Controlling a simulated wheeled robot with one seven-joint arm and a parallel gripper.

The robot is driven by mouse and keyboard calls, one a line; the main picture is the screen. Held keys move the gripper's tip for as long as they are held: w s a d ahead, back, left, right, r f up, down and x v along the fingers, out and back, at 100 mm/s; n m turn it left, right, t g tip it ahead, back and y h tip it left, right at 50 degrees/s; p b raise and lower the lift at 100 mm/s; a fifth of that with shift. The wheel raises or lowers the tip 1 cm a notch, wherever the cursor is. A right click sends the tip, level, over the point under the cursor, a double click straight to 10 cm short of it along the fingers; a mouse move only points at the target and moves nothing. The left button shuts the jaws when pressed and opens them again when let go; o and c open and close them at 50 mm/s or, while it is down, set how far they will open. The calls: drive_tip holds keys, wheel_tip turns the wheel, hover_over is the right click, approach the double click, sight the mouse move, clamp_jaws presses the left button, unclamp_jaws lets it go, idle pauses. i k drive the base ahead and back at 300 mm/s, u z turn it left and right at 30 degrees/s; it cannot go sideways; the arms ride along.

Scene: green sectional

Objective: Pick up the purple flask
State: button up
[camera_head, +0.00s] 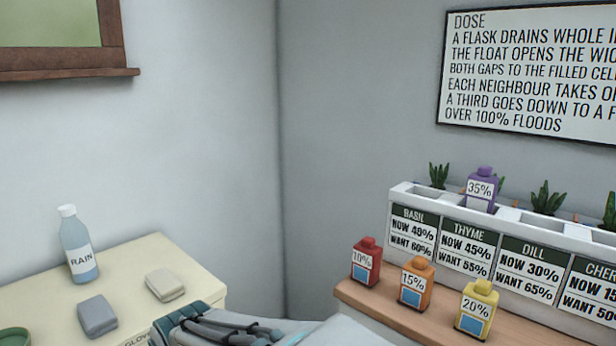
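The purple flask (483,187) has a white label reading 35%. It stands upright in the top of the white planter (400,196), above the THYME panel. Its lower end is hidden by the planter's front wall. Part of my own arm shows at the bottom middle, well below and left of the purple flask. My gripper's fingers are not in view.
A red flask (367,262), an orange flask (416,283) and a yellow flask (477,308) stand on the wooden ledge (352,293) before the planter. Plants flank the purple flask.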

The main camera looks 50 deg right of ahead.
sight(481, 190)
drive_tip(key=i, duration=0.4)
drive_tip(key=z, duration=2.15)
